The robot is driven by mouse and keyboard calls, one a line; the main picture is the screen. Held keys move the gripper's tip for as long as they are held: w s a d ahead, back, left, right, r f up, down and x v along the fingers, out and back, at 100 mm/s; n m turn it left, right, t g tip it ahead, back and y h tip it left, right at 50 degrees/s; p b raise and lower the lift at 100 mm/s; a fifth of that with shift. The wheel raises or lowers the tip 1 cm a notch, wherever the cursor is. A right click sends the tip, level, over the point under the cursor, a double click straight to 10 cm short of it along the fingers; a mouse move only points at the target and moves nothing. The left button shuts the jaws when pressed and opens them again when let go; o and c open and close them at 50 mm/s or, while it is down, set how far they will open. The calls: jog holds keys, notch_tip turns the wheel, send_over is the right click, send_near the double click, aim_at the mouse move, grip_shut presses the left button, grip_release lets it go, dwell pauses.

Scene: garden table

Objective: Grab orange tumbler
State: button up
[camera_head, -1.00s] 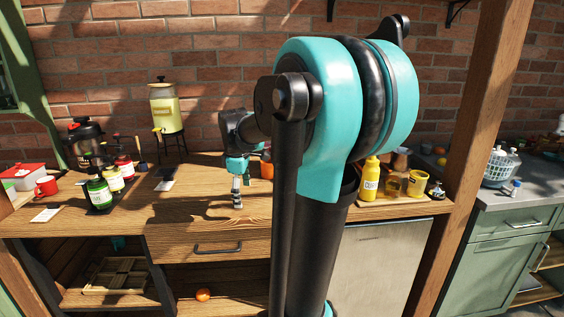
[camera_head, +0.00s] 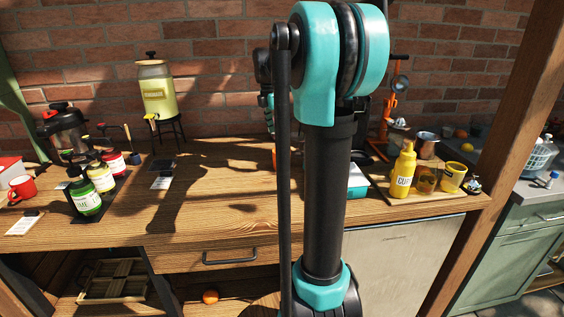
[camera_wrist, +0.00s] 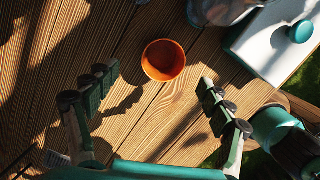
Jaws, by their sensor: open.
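The orange tumbler (camera_wrist: 163,61) stands upright on the wooden table, seen from above in the wrist view, and looks empty. In the head view only a sliver of orange (camera_head: 274,159) shows beside my arm; the rest is hidden. My gripper (camera_wrist: 158,82) is open. Its two fingers reach up from the lower left and lower right. The tumbler lies centred between their lines, slightly beyond the tips, with gaps on both sides.
A white box with a teal knob (camera_wrist: 283,40) is right of the tumbler, and a clear vessel (camera_wrist: 222,8) is behind it. A yellow bottle (camera_head: 403,170) and cups stand on a board at right.

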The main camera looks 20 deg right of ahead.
aim_at(281, 158)
jog(key=f, duration=0.4)
jog(key=shift+d+f, duration=0.1)
jog(key=shift+d, duration=0.2)
jog(key=shift+s+d+f, duration=0.1)
jog(key=shift+d+f, duration=0.05)
jog(key=shift+f, duration=1.35)
jog(key=shift+s+d+f, duration=0.1)
jog(key=shift+f, duration=1.35)
jog(key=c, duration=1.3)
jog(key=shift+r, duration=0.1)
